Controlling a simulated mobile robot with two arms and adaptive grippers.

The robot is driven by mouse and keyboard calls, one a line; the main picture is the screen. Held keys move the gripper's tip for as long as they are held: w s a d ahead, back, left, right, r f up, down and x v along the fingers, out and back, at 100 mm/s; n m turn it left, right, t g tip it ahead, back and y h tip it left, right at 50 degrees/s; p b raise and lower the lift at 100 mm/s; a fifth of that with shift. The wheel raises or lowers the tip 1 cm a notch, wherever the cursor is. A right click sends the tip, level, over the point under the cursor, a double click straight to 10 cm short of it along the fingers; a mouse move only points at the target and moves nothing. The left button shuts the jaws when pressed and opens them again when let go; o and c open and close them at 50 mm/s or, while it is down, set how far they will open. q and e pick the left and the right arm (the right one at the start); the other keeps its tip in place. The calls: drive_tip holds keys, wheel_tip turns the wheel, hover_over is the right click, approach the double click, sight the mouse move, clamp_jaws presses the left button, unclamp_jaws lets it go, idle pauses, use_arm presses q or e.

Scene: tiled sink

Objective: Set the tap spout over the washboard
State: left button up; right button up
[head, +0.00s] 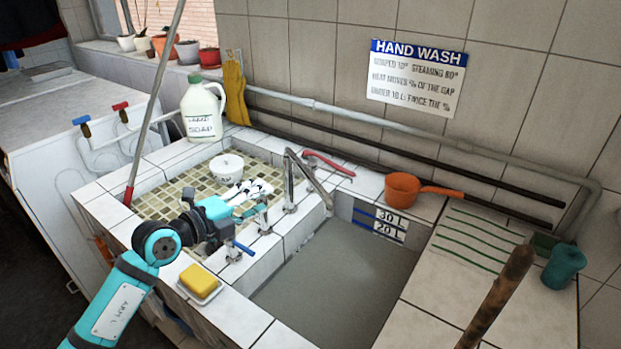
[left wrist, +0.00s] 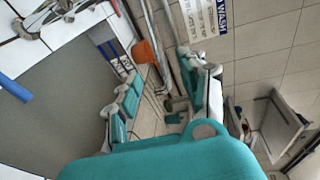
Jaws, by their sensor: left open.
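The tap spout (head: 310,180) is a bent grey metal pipe on the wall between the two basins. Its tip hangs near the back-left edge of the water-filled basin (head: 335,285). A ribbed panel with green lines (head: 472,238), right of that basin, looks like the washboard; the spout is well apart from it. My left gripper (head: 262,190) is open, left of the spout, above the divider and mosaic basin; I see no contact with the spout. Its fingers also show in the left wrist view (left wrist: 160,72). My right gripper is not in view.
A blue tap handle (head: 243,248) and yellow soap (head: 200,280) are near my left arm. A white bowl (head: 227,167) and soap jug (head: 202,112) stand behind. An orange ladle (head: 403,190) lies at the back ledge. A brown stick (head: 497,300) rises at right.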

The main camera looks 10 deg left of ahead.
sight(311, 178)
use_arm(q)
drive_tip(key=x, duration=0.8)
drive_tip(key=p+x, duration=0.1)
drive_tip(key=x, duration=0.8)
drive_tip(key=shift+w+f, duration=0.15)
drive_tip(key=shift+f, duration=0.1)
clamp_jaws()
